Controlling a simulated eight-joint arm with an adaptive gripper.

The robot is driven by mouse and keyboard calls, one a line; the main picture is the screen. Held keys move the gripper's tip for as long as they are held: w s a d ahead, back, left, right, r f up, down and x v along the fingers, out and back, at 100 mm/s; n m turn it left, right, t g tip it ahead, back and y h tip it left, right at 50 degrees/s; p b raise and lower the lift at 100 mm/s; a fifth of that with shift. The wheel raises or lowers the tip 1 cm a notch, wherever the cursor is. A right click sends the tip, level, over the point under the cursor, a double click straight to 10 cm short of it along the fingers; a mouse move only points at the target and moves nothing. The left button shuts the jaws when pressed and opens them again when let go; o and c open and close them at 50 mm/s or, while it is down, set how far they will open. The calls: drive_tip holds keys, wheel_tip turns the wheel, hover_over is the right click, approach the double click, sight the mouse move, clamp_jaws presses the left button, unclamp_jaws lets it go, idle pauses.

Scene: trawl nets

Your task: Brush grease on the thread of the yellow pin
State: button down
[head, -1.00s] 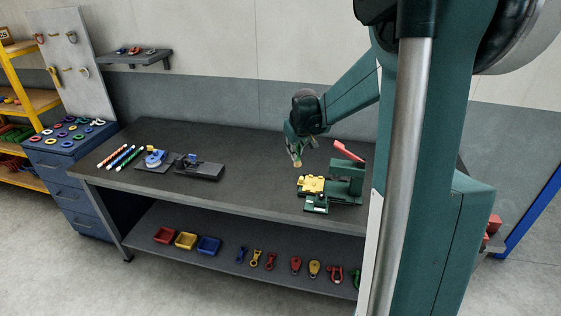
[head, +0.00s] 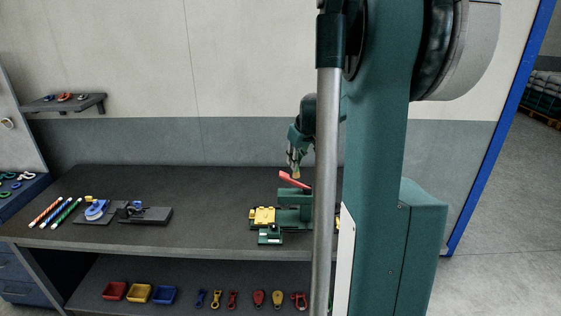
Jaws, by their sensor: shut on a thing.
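My gripper (head: 295,158) is above the back of the workbench, near the red lever of the green fixture. It is shut on a small, thin tool with a yellowish tip (head: 296,175), probably the brush. The green fixture (head: 294,198) carries a yellow piece (head: 262,216) on its left side, and more yellow shows at its right, partly behind my column. I cannot make out which yellow part is the pin, or its thread. A blue pot with a yellow top (head: 95,209) stands on a dark pad at the left; its contents are too small to tell.
The red lever (head: 293,181) sticks up from the fixture, close to the tool tip. A dark block (head: 145,215) and several striped sticks (head: 53,213) lie on the left of the workbench (head: 210,190). The bench middle is clear. Trays and shackles fill the shelf below.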

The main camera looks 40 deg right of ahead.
drive_tip(key=s+d+f+p, duration=0.2)
drive_tip(key=s+d+f, duration=0.4)
drive_tip(key=d, duration=0.2)
drive_tip(key=s+d+f+y+p, duration=0.1)
drive_tip(key=s+d+f+p, duration=0.1)
drive_tip(key=s+d+f, duration=0.4)
drive_tip(key=d, duration=0.3)
drive_tip(key=shift+s+d+f, duration=0.2)
drive_tip(key=shift+s+d, duration=0.05)
drive_tip(key=shift+f, duration=0.15)
drive_tip(key=shift+f+b, duration=0.7)
drive_tip(key=shift+f, duration=1.65)
drive_tip(key=shift+r, duration=0.1)
drive_tip(key=shift+r, duration=0.4)
